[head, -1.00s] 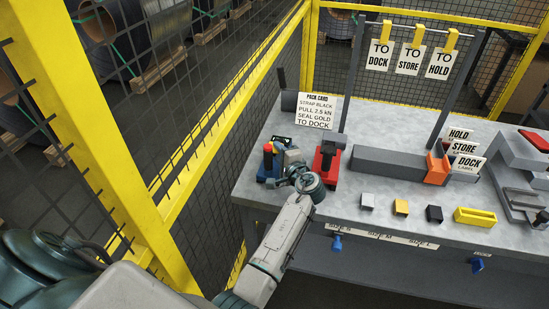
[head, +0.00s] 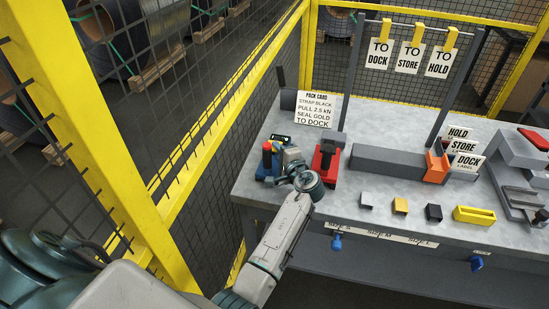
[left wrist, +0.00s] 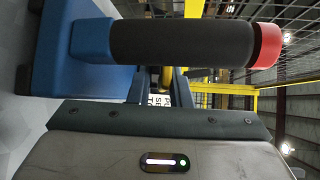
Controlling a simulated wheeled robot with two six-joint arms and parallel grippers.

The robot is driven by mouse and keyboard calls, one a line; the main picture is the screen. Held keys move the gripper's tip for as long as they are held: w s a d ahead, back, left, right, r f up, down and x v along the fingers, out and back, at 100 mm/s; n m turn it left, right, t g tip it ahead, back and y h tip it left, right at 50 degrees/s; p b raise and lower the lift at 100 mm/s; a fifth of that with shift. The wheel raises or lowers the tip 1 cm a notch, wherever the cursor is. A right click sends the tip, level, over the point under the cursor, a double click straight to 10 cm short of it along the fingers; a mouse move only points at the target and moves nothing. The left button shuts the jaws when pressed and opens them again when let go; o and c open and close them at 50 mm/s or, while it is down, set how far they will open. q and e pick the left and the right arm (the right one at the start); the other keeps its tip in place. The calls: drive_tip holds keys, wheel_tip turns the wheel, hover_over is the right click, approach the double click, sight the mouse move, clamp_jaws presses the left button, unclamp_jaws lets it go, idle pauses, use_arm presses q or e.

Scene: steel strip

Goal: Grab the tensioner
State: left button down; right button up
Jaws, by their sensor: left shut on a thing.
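The tensioner (head: 267,163) stands at the left end of the workbench. It has a blue body and an upright black handle with a red cap. In the left wrist view the tensioner (left wrist: 180,43) fills the top, its handle lying across the picture. My left gripper (head: 287,157) reaches in from the front right and is shut on the tensioner; the exact contact is partly hidden. In the wrist view the fingers (left wrist: 165,88) are close to the blue body. My right gripper is not in view.
A red tool (head: 326,162) with a black handle stands close right of my gripper. A pack card (head: 314,110) stands behind. A yellow-framed mesh fence (head: 180,205) is close on the left.

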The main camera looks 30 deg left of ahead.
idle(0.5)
use_arm(q)
drive_tip(key=shift+w+a+r, duration=0.1)
drive_tip(key=shift+r, duration=0.1)
